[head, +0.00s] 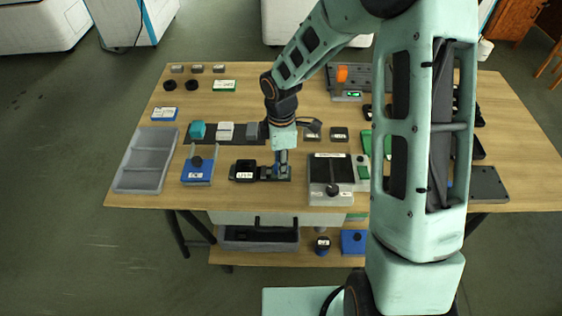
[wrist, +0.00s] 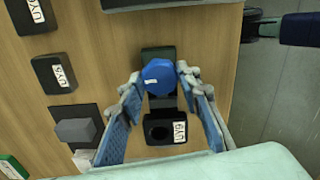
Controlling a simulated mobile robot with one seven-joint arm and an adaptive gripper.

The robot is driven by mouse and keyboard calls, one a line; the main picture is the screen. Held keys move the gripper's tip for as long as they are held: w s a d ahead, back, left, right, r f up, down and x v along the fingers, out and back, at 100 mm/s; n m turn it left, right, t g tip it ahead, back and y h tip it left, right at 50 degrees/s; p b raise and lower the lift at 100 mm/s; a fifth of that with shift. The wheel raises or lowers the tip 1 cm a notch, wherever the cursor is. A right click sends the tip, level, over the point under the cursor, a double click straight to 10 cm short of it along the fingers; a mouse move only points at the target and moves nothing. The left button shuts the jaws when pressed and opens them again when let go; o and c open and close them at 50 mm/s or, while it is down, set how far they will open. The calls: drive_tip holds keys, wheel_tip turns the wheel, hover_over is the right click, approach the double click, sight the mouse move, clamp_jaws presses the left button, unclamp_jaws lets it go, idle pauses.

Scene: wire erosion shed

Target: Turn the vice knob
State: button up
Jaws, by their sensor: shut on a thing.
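The vice (head: 266,177) stands near the front edge of the wooden table, a low dark device with a labelled dark block (wrist: 165,128) at one end. Its blue knob (wrist: 159,77) has a faceted top with a small white mark. My gripper (head: 282,160) points down over the knob end of the vice. In the wrist view my gripper (wrist: 158,82) has one finger on each side of the knob and is shut on it. The fingers and arm hide most of the knob in the head view.
A grey box with a dark top (head: 330,178) stands close to the right of the vice. A blue fixture with a black knob (head: 198,169) and a grey tray (head: 146,160) stand to the left. Small blocks (head: 252,130) sit behind.

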drive_tip(key=o, duration=1.2)
drive_tip(key=shift+c, duration=0.2)
drive_tip(key=shift+r, duration=0.1)
wheel_tip(320, 180, up, 12)
